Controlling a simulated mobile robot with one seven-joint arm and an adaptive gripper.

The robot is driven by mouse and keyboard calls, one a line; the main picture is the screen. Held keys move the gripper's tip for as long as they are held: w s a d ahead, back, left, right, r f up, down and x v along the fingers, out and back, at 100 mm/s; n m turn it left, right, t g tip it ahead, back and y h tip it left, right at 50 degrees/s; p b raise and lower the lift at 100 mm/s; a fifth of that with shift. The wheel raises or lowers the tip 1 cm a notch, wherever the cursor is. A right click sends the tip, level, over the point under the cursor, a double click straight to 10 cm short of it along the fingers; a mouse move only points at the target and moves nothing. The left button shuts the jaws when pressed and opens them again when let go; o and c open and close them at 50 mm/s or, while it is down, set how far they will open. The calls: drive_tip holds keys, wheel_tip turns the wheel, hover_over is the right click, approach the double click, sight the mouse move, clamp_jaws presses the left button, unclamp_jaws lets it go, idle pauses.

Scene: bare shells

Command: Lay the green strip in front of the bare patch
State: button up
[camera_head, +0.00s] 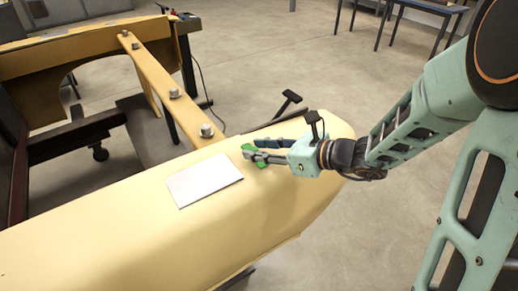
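The green strip (261,166) lies on or just above the yellow shell, right of the bare patch. My gripper (251,149) reaches in from the right, low over the shell, with its fingers at the strip. The fingers look spread, with a gap between them. One finger crosses over the strip and hides its middle; green shows on both sides of that finger. I cannot tell whether the finger touches it. The bare patch (204,180) is a pale grey-white rectangle on the shell, left of the fingertips and apart from the strip.
The yellow shell (130,235) has clear surface around the patch and towards the front. A yellow rail (155,80) with several metal bolts runs back from it. A dark bracket (287,101) stands behind my gripper. Tables (425,8) stand far back.

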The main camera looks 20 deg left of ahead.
drive_tip(key=shift+r, duration=0.15)
drive_tip(key=shift+d+r, duration=0.15)
drive_tip(key=shift+d, duration=0.1)
drive_tip(key=v, duration=1.1)
drive_tip(key=shift+d, duration=0.25)
drive_tip(key=shift+s, duration=0.1)
